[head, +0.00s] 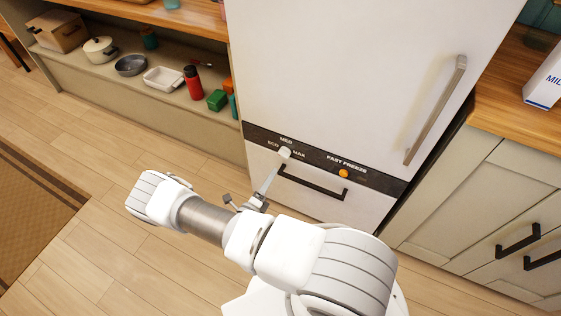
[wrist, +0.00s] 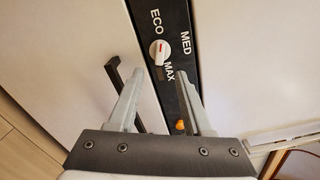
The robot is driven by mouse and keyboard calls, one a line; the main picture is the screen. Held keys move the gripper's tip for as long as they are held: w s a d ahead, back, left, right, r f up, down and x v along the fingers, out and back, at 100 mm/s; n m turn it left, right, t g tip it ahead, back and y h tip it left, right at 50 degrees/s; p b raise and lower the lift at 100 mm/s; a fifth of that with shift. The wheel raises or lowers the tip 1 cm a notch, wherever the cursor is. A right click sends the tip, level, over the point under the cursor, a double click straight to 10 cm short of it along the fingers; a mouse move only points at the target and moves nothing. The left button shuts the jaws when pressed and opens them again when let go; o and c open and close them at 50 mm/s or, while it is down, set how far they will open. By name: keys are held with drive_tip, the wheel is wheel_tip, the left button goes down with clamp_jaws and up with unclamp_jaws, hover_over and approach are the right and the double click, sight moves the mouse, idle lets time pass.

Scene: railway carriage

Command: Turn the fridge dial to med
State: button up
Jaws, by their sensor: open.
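The white fridge dial (wrist: 160,52) sits on the black strip, with ECO, MED and MAX lettered around it. In the wrist view a small red mark shows on its face; I cannot tell for certain which label it points to. In the head view the dial (head: 285,152) is just beyond my gripper's tip. My gripper (wrist: 163,80) is open, its two grey fingers spread to either side of the dial's line. The dial is ahead of the gap between them, and I see no clear contact. The fingers are partly merged in the head view.
An orange FAST FREEZE button (head: 343,173) is right of the dial. A black drawer handle (head: 312,184) runs just below the strip, close to my gripper. A long metal door handle (head: 436,110) is up right. A shelf with pots (head: 98,49) stands left; open floor lies below.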

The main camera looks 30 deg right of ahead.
sight(283, 157)
drive_tip(key=b+x, duration=0.1)
drive_tip(key=x, duration=0.7)
drive_tip(key=shift+c, duration=0.2)
clamp_jaws()
